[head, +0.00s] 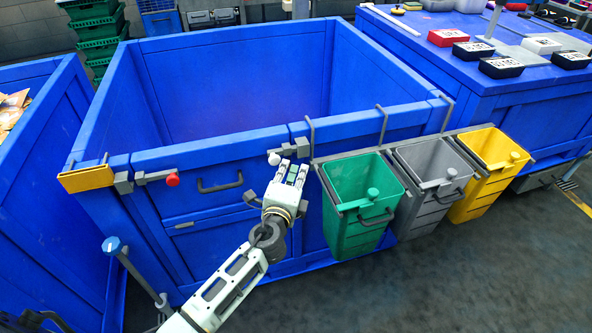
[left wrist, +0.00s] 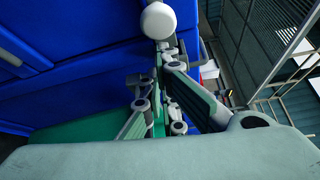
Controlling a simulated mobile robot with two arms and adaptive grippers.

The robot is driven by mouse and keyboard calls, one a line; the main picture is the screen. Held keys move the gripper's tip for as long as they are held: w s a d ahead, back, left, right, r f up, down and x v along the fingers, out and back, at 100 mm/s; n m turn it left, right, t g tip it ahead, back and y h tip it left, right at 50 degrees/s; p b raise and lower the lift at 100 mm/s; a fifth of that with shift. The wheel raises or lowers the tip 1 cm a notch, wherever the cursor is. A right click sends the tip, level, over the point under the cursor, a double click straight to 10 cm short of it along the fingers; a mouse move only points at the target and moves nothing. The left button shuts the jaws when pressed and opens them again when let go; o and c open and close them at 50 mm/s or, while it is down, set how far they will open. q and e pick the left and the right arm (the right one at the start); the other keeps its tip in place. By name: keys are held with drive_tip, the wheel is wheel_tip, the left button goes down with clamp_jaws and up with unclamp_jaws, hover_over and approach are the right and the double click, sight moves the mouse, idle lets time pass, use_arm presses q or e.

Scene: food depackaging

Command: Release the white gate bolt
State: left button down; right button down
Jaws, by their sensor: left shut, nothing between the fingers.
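The white gate bolt shows its round white knob (head: 274,159) at the upper right of the gate (head: 215,185), on the front of the large blue bin. The grey bolt body (head: 287,151) sits beside the knob. In the left wrist view the white knob (left wrist: 158,20) is large at the top, just beyond the fingertips. My left gripper (head: 293,168) is shut and empty, just below and right of the knob. Its fingers (left wrist: 163,75) also show in the left wrist view. I cannot tell whether they touch the bolt. My right gripper is not in view.
A red-knobbed bolt (head: 172,180) is at the gate's upper left. Green (head: 362,190), grey (head: 432,168) and yellow (head: 490,160) bins hang on a rack close to the right of my gripper. A blue-capped post (head: 111,245) stands at left. Open floor lies at lower right.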

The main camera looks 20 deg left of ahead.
use_arm(q)
drive_tip(key=s+a, duration=0.1)
drive_tip(key=a, duration=0.1)
drive_tip(key=s+a, duration=0.1)
drive_tip(key=a, duration=0.1)
drive_tip(key=shift+s, duration=0.35)
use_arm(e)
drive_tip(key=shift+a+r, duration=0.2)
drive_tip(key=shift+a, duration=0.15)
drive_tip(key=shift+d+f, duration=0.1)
